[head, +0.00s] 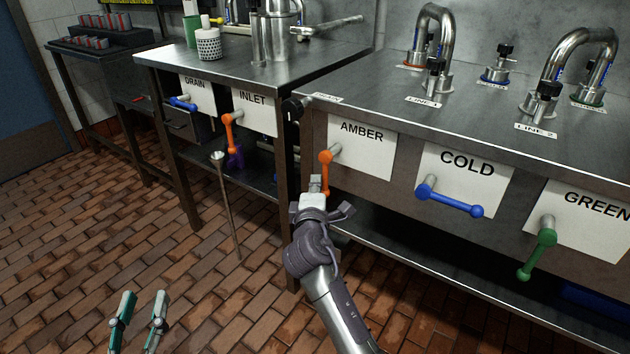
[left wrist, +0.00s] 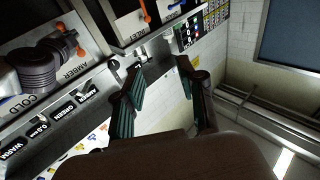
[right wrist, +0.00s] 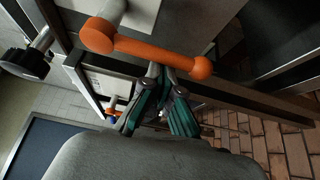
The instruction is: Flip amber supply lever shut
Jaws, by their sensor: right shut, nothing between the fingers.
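The amber supply lever (head: 325,170) is an orange handle hanging down from its pivot, beside the white AMBER label (head: 361,144) on the right bench's front. My right gripper (head: 316,184) is at the lever's lower end, its fingers closed together. In the right wrist view, the orange lever (right wrist: 150,50) crosses just beyond the fingertips (right wrist: 163,72); nothing shows between them, and I cannot tell whether they touch it. The lever also shows in the left wrist view (left wrist: 80,50). My left gripper (head: 139,322) is open and empty, low at the left over the brick floor.
To the right are a blue COLD lever (head: 450,200), lying nearly sideways, and a green lever (head: 538,252), slanting down. The left bench carries a blue DRAIN lever (head: 184,103) and an orange INLET lever (head: 229,132). A black knob (head: 294,108) juts out at the bench corner.

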